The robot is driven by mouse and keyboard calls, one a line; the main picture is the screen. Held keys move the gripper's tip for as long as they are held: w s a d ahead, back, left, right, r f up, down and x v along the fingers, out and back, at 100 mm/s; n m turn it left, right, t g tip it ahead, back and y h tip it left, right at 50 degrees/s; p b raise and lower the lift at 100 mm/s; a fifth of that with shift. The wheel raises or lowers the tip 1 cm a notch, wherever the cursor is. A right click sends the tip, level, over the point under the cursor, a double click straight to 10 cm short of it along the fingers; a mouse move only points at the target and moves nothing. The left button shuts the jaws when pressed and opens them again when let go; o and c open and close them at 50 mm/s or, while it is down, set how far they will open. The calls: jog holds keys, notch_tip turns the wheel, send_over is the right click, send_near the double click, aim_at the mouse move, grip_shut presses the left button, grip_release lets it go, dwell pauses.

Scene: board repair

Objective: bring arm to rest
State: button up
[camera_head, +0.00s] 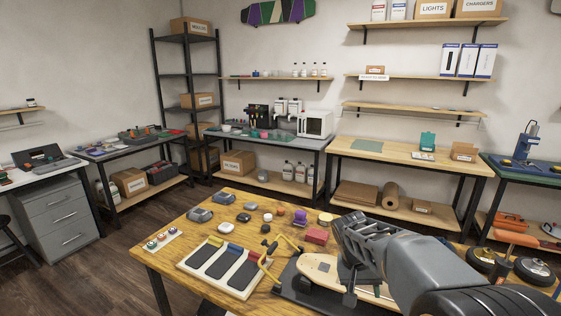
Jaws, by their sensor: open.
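My arm (425,268) reaches in from the lower right corner over the wooden workbench (160,262). My gripper (354,284) points down over a skateboard deck (318,268) lying on a dark base. Its fingers are apart, and I see nothing held between them. The arm hides part of the deck and the right side of the bench. I cannot tell whether the fingertips touch the deck.
A tray with dark panels (222,266) lies left of the deck. Yellow-handled clamps (266,270), a red block (317,236) and several small parts lie nearby. Wheels (533,271) are at the right. Side tables and shelves line the walls. Floor (108,270) is clear at left.

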jog(key=s+a+r+n+t+y+p, duration=0.3)
jog(key=s+r+p, duration=0.6)
jog(key=s+r, duration=0.3)
jog(key=shift+s+a+t+y, duration=0.3)
jog(key=shift+s+a+t, duration=0.3)
jog(key=shift+s, duration=0.15)
jog(key=shift+r, duration=0.1)
